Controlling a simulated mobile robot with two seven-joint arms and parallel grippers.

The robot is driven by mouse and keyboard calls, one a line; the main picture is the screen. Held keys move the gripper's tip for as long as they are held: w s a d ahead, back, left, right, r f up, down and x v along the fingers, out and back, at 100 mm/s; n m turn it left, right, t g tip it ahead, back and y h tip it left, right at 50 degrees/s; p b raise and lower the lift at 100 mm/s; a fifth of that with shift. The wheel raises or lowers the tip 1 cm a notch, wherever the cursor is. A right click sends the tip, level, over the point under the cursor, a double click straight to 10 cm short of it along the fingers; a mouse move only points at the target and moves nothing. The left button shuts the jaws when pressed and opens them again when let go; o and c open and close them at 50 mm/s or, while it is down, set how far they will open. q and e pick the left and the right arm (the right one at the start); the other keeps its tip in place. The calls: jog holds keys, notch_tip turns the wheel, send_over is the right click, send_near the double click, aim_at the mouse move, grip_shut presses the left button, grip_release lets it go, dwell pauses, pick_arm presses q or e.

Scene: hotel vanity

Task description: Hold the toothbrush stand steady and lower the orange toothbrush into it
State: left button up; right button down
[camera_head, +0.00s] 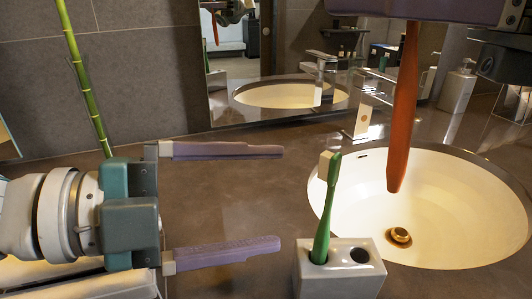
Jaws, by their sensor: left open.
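The white toothbrush stand (335,283) is at the bottom, right of centre, on the counter. A green toothbrush (323,215) stands in its left hole, leaning slightly; the right hole is empty. My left gripper (277,197) is open and empty, its two purple fingers pointing right, left of the stand and apart from it. My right gripper (415,10), partly cut off at the top edge, is shut on the orange toothbrush (404,120). This hangs nearly upright, handle down, right of and above the stand, in front of the sink.
A white sink (455,215) with a brass drain lies behind and right of the stand. A chrome tap (367,105) and a soap dispenser (458,88) stand behind it. A green bamboo stalk (85,80) rises at the left. The mirror (275,60) is at the back.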

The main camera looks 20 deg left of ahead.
pick_arm(q)
jog(key=m, duration=0.5)
jog(key=m+g, duration=0.5)
jog(key=m, duration=1.4)
send_near(346, 270)
jog(key=shift+w+a+f+h, duration=0.15)
jog(key=shift+w+a+f, duration=0.15)
jog(key=shift+w, duration=0.25)
jog(key=shift+w+a+f+h, duration=0.15)
jog(key=shift+w+a+f, duration=0.1)
jog(key=shift+w, duration=0.3)
jog(key=m, duration=0.1)
jog(key=f+m, duration=0.1)
jog(key=shift+s+a+m+g, duration=0.15)
jog(key=shift+m+g, duration=0.15)
jog(key=shift+m, duration=0.1)
jog(key=x, duration=1.2)
jog(key=shift+a+f, duration=0.1)
grip_shut()
